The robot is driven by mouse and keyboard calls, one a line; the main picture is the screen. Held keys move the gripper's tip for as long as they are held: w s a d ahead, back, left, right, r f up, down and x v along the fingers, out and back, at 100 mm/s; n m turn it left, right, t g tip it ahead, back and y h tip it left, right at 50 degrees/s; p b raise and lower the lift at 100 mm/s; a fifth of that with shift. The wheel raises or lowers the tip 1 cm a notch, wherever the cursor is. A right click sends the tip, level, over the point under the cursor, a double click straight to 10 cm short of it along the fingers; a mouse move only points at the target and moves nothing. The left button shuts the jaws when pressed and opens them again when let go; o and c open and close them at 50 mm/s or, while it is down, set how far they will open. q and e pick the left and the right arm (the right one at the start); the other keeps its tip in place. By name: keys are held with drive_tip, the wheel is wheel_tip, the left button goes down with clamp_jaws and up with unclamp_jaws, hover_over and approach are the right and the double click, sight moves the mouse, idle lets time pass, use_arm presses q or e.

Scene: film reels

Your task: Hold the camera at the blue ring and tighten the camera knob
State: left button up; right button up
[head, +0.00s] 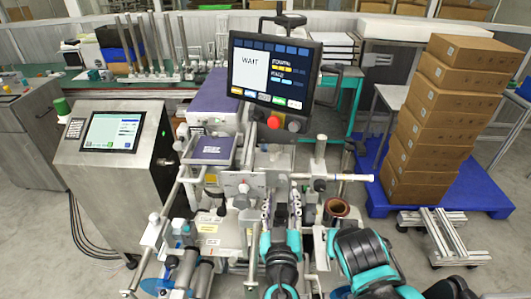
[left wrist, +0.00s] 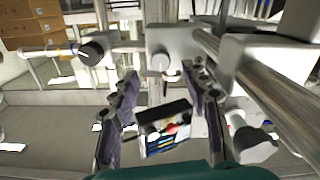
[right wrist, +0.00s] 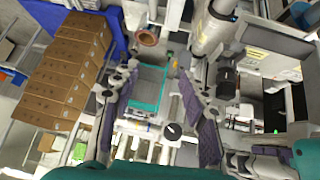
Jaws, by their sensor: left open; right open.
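I cannot make out a camera with a blue ring for certain in any view. Dark knobs sit on the machine's rods and clamps; one is on a bar clamp (head: 320,185) in the head view. A black knob (left wrist: 92,50) and a round grey knob (left wrist: 160,62) show beyond the fingers in the left wrist view. My left gripper (head: 281,206) is open and empty, low in front of the machine; its fingers (left wrist: 165,95) also show in the left wrist view. My right gripper (right wrist: 160,112) is open and empty.
The machine's monitor (head: 274,72) reads WAIT, above a red button (head: 274,122). A metal cabinet with a screen (head: 110,131) stands left. Stacked cartons (head: 440,115) stand on a blue pallet (head: 480,190) at right. Rods crowd the area around the grippers. A copper-coloured roll (head: 337,209) is near the right arm.

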drive_tip(key=w+a+r+t, duration=0.3)
drive_tip(key=w+a+r, duration=0.5)
drive_tip(key=a+r, duration=0.2)
drive_tip(key=m+t+h, duration=0.1)
drive_tip(key=t, duration=0.2)
approach(274, 150)
drive_tip(key=x, duration=1.1)
clamp_jaws()
